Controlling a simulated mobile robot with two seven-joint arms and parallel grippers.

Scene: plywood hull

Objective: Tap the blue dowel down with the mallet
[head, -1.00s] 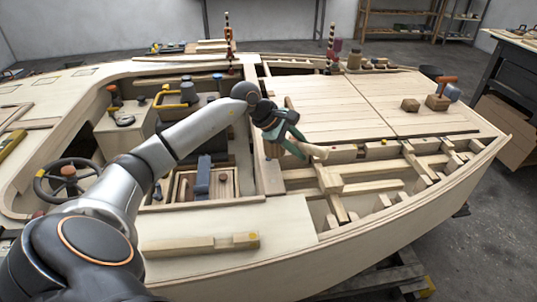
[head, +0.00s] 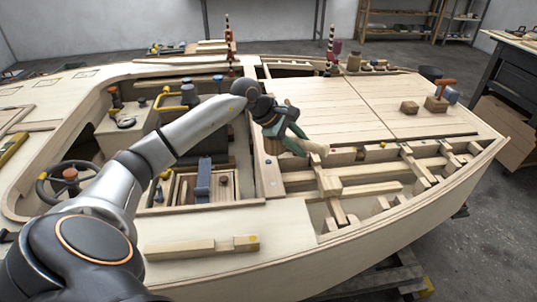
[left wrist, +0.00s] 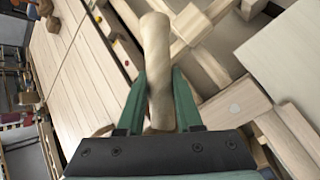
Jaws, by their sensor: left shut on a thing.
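My left gripper (head: 297,143) is over the front of the hull deck, beside the open framed bay. Its green fingers are shut on a pale wooden round bar, which also shows between the fingers in the left wrist view (left wrist: 157,65). I take this bar to be part of the mallet (head: 317,149); the rest of it is not clearly seen, being hidden by the gripper. I cannot make out the blue dowel for certain in either view. My right gripper is not in view.
Small coloured spots, one yellow (left wrist: 127,63) and one red (left wrist: 99,19), sit along the deck edge by the bay. The open bay has several wooden ribs (head: 370,187). A block with an orange-handled tool (head: 437,103) stands on the deck (head: 330,108). A steering wheel (head: 66,182) is at left.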

